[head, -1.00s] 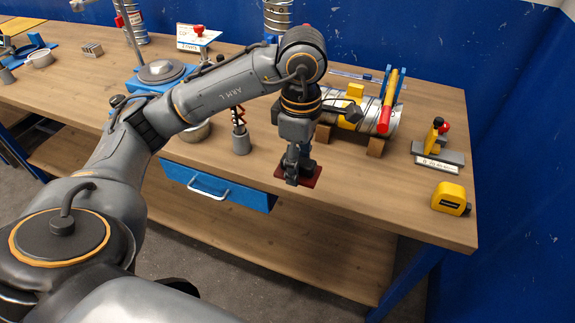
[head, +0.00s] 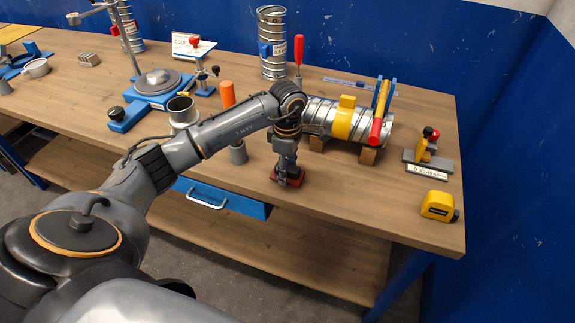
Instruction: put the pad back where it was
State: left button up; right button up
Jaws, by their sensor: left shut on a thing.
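A dark red pad (head: 275,178) is at the front middle of the workbench, under my left gripper. My left gripper (head: 288,179) points down and is shut on the pad, hiding much of it. The pad is at or just above the wood; I cannot tell if it touches. My right gripper is not in view.
A spiral duct (head: 322,113) with a yellow band (head: 343,117) lies on wooden blocks (head: 367,156) behind the pad. A grey cylinder with an orange top (head: 228,94) stands left. A tape measure (head: 438,206) lies right. Bare wood lies between pad and tape measure.

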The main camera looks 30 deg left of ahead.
pick_arm(q)
jog(key=shift+f, duration=0.25)
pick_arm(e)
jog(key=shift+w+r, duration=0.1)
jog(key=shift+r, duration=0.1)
pick_arm(q)
jog(key=shift+f, duration=0.15)
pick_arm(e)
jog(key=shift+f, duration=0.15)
pick_arm(q)
jog(key=shift+f+b, duration=0.15)
jog(key=shift+b, duration=0.2)
jog(key=o, duration=1.2)
